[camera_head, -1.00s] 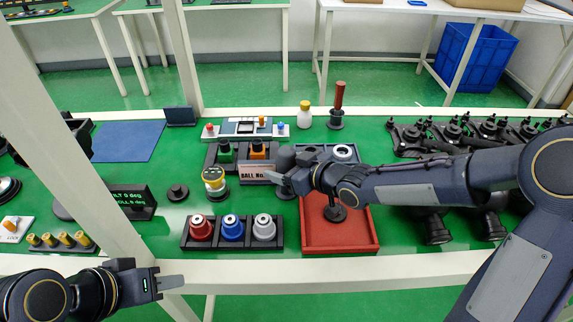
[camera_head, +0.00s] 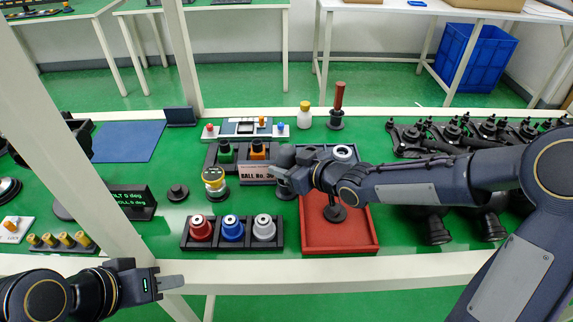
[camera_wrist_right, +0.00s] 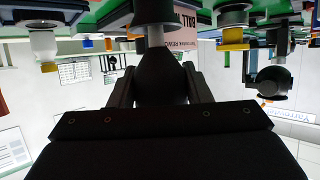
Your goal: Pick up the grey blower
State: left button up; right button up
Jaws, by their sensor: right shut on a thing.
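The grey blower (camera_head: 284,156) is a dark rounded bulb beside the sign in the middle of the table. In the right wrist view it shows close up as a dark bulb (camera_wrist_right: 162,82) with a lighter grey collar. My right gripper (camera_head: 287,178) is shut on it, with one finger on each side of the bulb. A dark round base shows below the gripper, and I cannot tell whether the blower touches it. My left gripper (camera_head: 158,281) is at the lower left, apart from the table objects; its finger gap is unclear.
A red tray (camera_head: 312,238) lies under my right forearm. A black rack (camera_head: 232,243) with red, blue and grey pieces stands in front. A sign (camera_head: 257,174) and a yellow-topped gauge (camera_head: 214,180) stand left of the blower. Black fixtures (camera_head: 450,133) crowd the right side.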

aim_at(294, 155)
jog(key=r, duration=0.1)
jog(key=r+p, duration=0.1)
jog(key=r, duration=0.2)
jog(key=shift+s+d, duration=0.15)
jog(key=shift+d, duration=0.15)
jog(key=r+p+v, duration=0.2)
jog(key=p+v, duration=0.9)
jog(key=v, duration=0.4)
jog(key=shift+a+r+p, duration=0.15)
jog(key=shift+r+p, duration=0.15)
